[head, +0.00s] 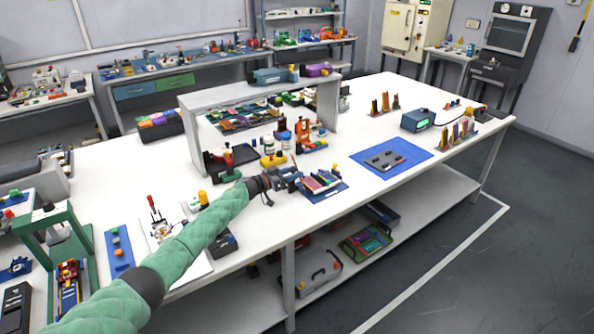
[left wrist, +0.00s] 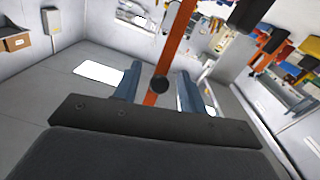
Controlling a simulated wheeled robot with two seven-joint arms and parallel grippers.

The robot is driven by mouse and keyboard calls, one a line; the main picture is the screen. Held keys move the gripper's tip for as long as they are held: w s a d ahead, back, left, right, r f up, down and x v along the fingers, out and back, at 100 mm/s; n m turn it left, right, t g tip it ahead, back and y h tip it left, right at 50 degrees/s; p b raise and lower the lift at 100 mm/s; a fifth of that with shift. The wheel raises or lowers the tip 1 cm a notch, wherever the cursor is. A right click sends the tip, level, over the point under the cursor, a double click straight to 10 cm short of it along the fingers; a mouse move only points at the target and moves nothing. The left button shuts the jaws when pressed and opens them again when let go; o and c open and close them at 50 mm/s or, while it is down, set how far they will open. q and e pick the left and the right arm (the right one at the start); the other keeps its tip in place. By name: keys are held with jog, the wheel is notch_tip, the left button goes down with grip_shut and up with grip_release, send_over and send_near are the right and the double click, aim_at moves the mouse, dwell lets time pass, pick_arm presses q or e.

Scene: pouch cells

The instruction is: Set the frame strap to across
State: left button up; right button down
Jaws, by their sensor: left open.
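My left gripper (head: 291,177) reaches in on its green-sleeved arm to the left edge of a small frame (head: 322,182) with several coloured flat cells, on a blue mat (head: 334,194). In the left wrist view my left gripper (left wrist: 158,88) has its two blue-grey fingers apart. An orange bar (left wrist: 177,35), which looks like the strap, runs between them with a round black knob at its lower end. I cannot tell whether the fingers touch it. In the head view the strap is too small or hidden to make out. My right gripper is not in view.
An orange clamp-like stand (head: 302,132) and a yellow-based fixture (head: 273,160) stand just behind the gripper. A white shelf bridge (head: 262,92) rises farther back. A blue mat with a grey plate (head: 384,160) lies to the right, with bare table between.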

pick_arm(q)
jog(key=shift+x, duration=1.05)
grip_shut()
